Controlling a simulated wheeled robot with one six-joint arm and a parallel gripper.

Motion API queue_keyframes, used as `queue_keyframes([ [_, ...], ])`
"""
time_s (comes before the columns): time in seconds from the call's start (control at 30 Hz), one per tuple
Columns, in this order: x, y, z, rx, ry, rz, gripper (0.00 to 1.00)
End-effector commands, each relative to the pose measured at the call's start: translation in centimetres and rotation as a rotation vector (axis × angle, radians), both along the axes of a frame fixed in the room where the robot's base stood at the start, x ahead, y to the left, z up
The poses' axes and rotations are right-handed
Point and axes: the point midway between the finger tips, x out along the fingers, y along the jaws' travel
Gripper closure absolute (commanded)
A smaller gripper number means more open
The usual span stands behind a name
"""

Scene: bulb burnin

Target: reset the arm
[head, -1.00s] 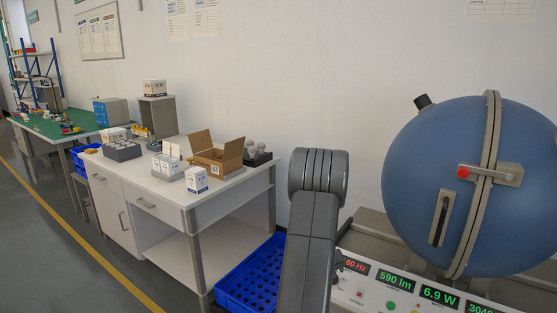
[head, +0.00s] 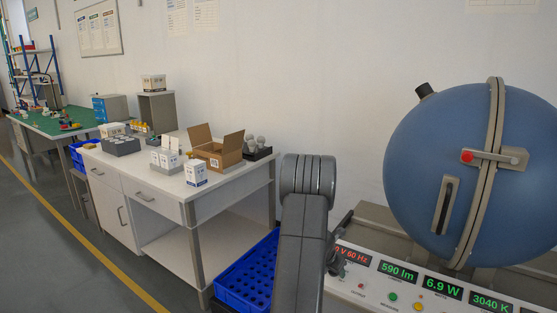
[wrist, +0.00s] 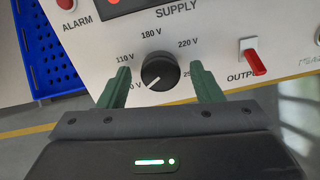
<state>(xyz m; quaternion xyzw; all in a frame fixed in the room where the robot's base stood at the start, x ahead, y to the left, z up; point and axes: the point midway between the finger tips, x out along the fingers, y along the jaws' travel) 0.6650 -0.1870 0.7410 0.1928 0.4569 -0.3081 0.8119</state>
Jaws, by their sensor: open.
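My gripper (wrist: 162,82) shows in the wrist view with its two green fingers apart. Nothing is held between them. A black rotary knob (wrist: 160,70) on the white supply panel (wrist: 215,22) shows in the gap between the fingers. I cannot tell whether the fingers touch it. The knob's white mark points down and left, toward the low end of its voltage scale. A red output switch (wrist: 254,62) is to the right of the fingers.
A blue sphere (head: 440,170) with a clamp band stands right of my arm, above lit readouts (head: 442,287). A blue crate (head: 240,285) is low on the left. A white bench (head: 165,195) with boxes and bulbs stands further left.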

Motion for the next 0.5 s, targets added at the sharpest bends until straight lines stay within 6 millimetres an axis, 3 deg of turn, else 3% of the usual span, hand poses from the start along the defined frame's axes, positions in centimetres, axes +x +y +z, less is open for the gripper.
queue_keyframes([
  [0.5,0.19,0.01,-0.12,0.262,-0.178,-0.618,0.41],
])
